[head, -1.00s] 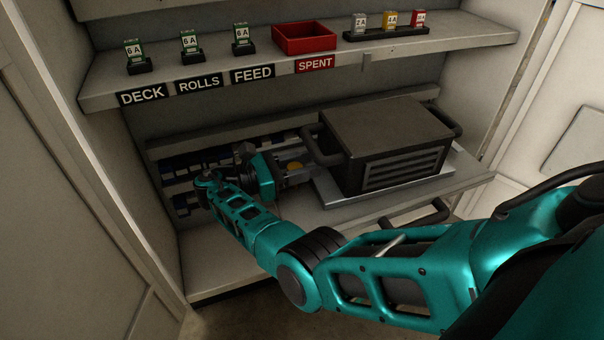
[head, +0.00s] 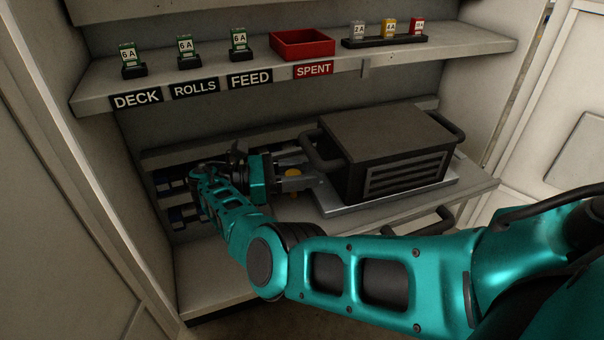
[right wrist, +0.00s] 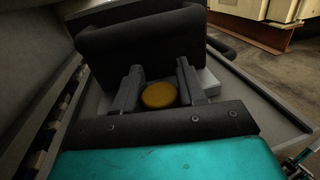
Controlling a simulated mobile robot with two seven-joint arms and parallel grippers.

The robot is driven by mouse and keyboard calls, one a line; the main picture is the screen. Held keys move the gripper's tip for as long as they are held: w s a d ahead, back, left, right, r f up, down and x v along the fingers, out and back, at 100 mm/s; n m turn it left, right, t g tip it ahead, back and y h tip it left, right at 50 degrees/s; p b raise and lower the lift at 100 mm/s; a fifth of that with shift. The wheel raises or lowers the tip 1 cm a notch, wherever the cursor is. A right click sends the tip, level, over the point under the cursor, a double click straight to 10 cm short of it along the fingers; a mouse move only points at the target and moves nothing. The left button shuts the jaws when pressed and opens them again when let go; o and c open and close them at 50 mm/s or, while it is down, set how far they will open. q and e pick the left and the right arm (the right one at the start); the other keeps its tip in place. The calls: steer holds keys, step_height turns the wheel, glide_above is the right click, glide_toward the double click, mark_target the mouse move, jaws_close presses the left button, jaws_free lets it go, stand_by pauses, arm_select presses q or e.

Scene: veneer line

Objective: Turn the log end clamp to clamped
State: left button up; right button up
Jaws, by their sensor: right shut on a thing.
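I cannot make out a log end clamp in either view. My right gripper (head: 300,176) reaches in from the right to the left end of a dark ribbed box (head: 390,145). Its two fingers show in the right wrist view (right wrist: 155,85), pointing at a thick dark bar (right wrist: 140,42). It is shut on what looks like the box's left handle (head: 321,153); the contact is too dark to see clearly. A yellow disc (head: 292,173) lies below the fingers and shows between them in the right wrist view (right wrist: 159,95). My left gripper is out of view.
The box stands on a light plate (head: 390,194) on a shelf with a front handle (head: 428,222). The upper shelf (head: 450,52) holds green 6 A blocks, a red bin (head: 302,44) and a rack (head: 385,41) of small blocks. Cabinet walls close in both sides.

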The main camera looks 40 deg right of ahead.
steer(key=o, duration=0.9)
steer(key=shift+o, duration=0.3)
